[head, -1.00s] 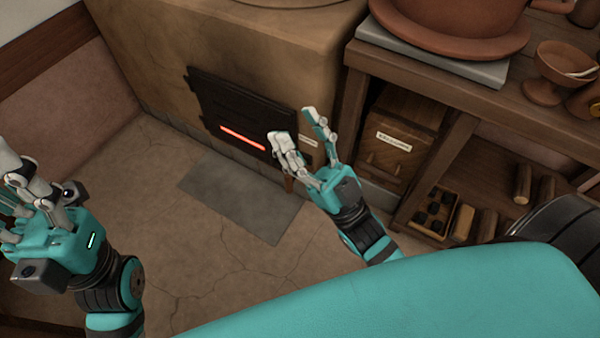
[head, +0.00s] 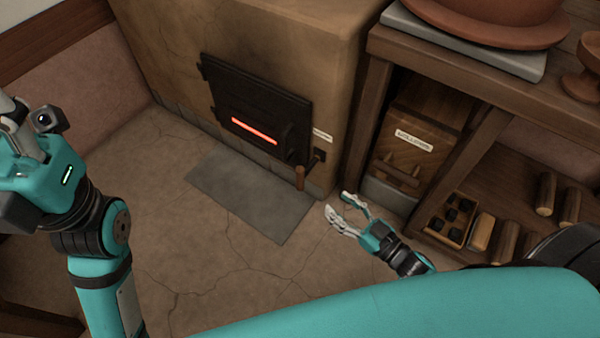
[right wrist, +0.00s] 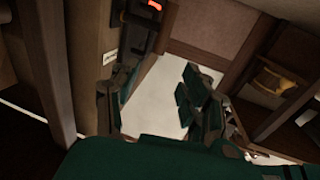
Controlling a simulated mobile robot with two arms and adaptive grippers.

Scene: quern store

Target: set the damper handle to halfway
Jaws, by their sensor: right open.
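The damper handle (head: 300,178) is a short wooden grip at the lower right of the stove front, beside the dark fire door (head: 255,105). It hangs downward next to a small dark metal fitting (head: 318,158) under a pale label. My right gripper (head: 339,203) is open and empty, low over the floor, right of and below the handle and apart from it in the head view. In the right wrist view its spread fingers (right wrist: 158,98) have pale floor between them; I cannot make out the handle there. My left gripper (head: 14,118) is cut off at the left edge.
The clay stove (head: 335,95) has a glowing red slot in its door. A grey slab (head: 250,198) lies on the floor before it. A wooden shelf unit (head: 480,88) with a labelled box (head: 415,135) and a tray (head: 450,219) stands close on the right. Floor at centre is clear.

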